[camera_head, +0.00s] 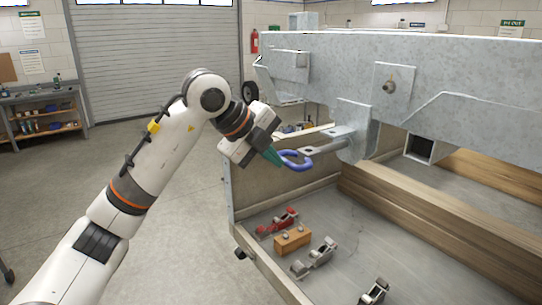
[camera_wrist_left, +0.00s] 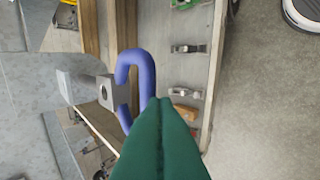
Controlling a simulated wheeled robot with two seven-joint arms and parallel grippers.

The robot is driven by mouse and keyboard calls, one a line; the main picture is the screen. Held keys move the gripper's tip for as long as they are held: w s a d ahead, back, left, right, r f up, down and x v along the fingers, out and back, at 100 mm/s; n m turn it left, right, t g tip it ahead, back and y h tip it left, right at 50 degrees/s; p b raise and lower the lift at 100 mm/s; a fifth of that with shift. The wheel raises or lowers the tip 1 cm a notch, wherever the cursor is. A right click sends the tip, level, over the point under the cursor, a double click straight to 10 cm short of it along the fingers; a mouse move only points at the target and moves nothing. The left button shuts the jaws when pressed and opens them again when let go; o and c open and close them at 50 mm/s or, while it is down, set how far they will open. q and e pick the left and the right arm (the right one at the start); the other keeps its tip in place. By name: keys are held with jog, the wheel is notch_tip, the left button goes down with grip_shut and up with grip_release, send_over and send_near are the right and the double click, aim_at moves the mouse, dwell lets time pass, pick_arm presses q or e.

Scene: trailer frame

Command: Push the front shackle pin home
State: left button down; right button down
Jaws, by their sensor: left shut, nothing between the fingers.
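A blue-purple curved shackle (camera_head: 297,163) sits at the end of a grey metal tongue (camera_head: 328,147) below the galvanized trailer frame (camera_head: 440,60). In the left wrist view the shackle (camera_wrist_left: 146,68) shows as a hook shape beside a grey block with a hole (camera_wrist_left: 107,92). My left gripper (camera_head: 273,156) has green fingers, shut with nothing between them. Its fingertips are at the shackle's left side; whether they touch it I cannot tell. In the wrist view the fingers (camera_wrist_left: 165,103) overlap the shackle's lower end. I cannot make out the pin for certain. My right gripper is not in view.
A wooden-sided tray (camera_head: 262,262) below holds a red clamp-like tool (camera_head: 277,222), a small wooden block (camera_head: 292,241) and grey tools (camera_head: 314,258). A thick timber beam (camera_head: 430,215) lies under the frame.

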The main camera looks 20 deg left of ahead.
aim_at(304, 151)
pick_arm(q)
jog(key=w+d, duration=0.1)
jog(key=w, duration=0.1)
jog(key=w+d+p, duration=0.1)
jog(key=w+d, duration=0.2)
jog(key=w, duration=0.1)
jog(key=shift+d+p, duration=0.35)
jog(key=shift+p, duration=0.05)
jog(key=shift+s+r, duration=0.1)
jog(key=shift+a, duration=0.15)
